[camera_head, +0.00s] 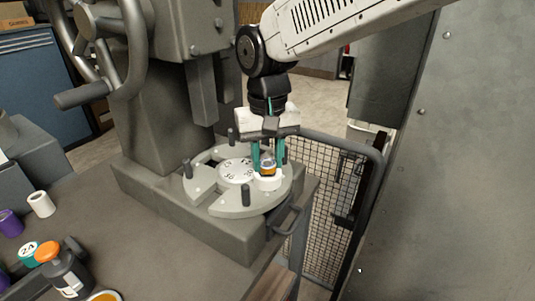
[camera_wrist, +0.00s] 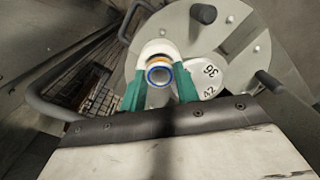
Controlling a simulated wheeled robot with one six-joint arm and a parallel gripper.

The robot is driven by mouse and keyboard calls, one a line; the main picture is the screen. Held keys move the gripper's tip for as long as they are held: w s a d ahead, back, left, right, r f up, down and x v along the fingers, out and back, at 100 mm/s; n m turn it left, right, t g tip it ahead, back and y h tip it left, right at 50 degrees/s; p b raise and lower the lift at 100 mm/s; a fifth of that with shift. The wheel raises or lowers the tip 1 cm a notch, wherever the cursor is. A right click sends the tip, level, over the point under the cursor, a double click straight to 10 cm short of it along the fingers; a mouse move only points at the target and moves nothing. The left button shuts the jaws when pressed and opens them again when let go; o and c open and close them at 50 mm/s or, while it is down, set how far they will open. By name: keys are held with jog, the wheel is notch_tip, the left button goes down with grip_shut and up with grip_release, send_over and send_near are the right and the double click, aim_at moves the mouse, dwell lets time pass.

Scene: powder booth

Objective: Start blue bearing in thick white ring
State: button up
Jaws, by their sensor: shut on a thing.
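The thick white ring (camera_head: 268,184) sits on the round grey plate of the press, near its front right edge. It also shows in the wrist view (camera_wrist: 150,47), partly hidden behind the bearing and fingers. The blue bearing (camera_wrist: 159,76), with a blue rim and an orange band, is between my teal fingertips. My gripper (camera_head: 268,163) points down and is shut on the bearing directly over the white ring. In the wrist view the bearing overlaps the ring's opening. I cannot tell whether its lower edge is inside the ring.
A round grey plate (camera_head: 232,210) with upright dark pegs and a white numbered disc (camera_head: 238,170) lies around the ring. The press column (camera_head: 160,105) stands behind left. Coloured rolls and a bottle (camera_head: 68,277) are at front left. A mesh guard (camera_head: 325,200) is at right.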

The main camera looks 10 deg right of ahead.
jog(key=shift+f, duration=0.45)
jog(key=o, duration=1.1)
jog(key=shift+c, duration=0.2)
